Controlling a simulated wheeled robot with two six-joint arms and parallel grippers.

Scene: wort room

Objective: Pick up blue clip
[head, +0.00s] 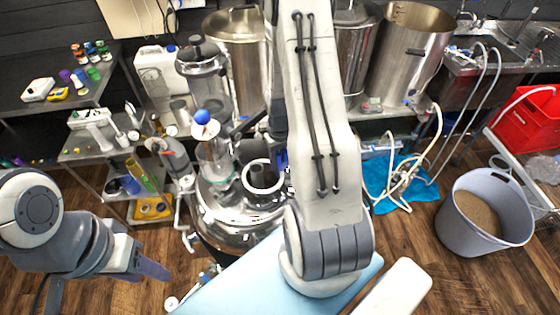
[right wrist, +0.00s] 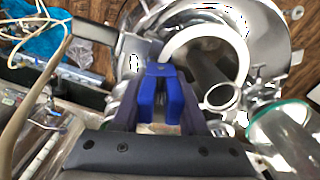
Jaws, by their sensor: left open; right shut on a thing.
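The blue clip (right wrist: 147,96) sits between the fingers of my right gripper (right wrist: 160,108) in the right wrist view. The gripper is shut on it, and the clip's two blue arms point away from the palm. In the head view, a small part of the blue clip (head: 281,160) shows beside my right arm, above the steel vessel's lid. My right arm hides most of the right gripper there. My left gripper (head: 142,266) is open and empty at the lower left of the head view, over the wooden floor.
The steel vessel (head: 240,225) with a round white-rimmed port (head: 262,177) lies below the clip. A glass cylinder (head: 213,160) stands close on its left. Tall steel pots (head: 410,50) stand behind. A grey bucket of grain (head: 460,235) and blue cloth (head: 377,180) are at right.

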